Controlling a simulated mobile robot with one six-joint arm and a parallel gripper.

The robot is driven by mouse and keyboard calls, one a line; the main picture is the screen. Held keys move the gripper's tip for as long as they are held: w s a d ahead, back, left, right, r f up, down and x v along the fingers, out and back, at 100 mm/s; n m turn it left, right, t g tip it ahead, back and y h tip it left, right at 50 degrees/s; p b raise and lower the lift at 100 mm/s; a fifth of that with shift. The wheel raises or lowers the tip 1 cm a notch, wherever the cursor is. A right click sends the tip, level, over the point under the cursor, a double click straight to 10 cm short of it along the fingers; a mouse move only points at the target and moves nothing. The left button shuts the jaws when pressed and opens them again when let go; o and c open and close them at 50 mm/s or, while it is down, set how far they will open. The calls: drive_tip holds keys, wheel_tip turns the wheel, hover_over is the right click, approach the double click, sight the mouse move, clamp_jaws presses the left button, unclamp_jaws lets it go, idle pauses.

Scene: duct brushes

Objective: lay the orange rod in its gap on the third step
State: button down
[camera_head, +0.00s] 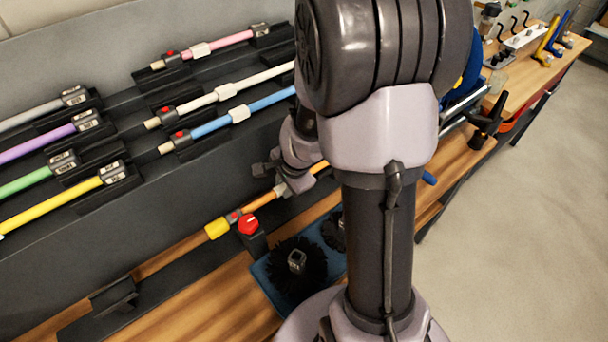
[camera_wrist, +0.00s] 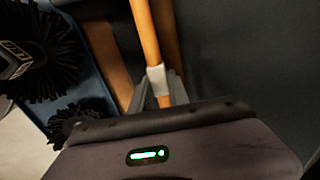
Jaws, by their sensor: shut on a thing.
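The orange rod (camera_head: 265,201) is in my gripper (camera_head: 282,188), low in front of the stepped dark rack (camera_head: 180,208). Its left end has a yellow piece (camera_head: 216,228) and a small red part beside it. In the wrist view the rod (camera_wrist: 146,30) runs up from between my fingers (camera_wrist: 165,95), with a pale collar (camera_wrist: 157,78) at the grip. My gripper is shut on the rod. My arm hides the rod's right part and much of the rack's right side in the head view. I cannot tell which gap is the rod's.
Yellow (camera_head: 60,205), green (camera_head: 25,184), purple (camera_head: 38,146), pink (camera_head: 228,41), white (camera_head: 250,80) and blue (camera_head: 212,125) rods lie on the rack. A red knob (camera_head: 248,224) stands by the rod. Black brushes (camera_head: 290,278) sit on a blue tray (camera_head: 262,278). A dark holder (camera_head: 115,295) stands front left.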

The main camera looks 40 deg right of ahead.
sight(284, 185)
wheel_tip(284, 185, up, 6)
drive_tip(key=p, duration=0.6)
drive_tip(key=shift+w+r, duration=0.1)
idle(1.3)
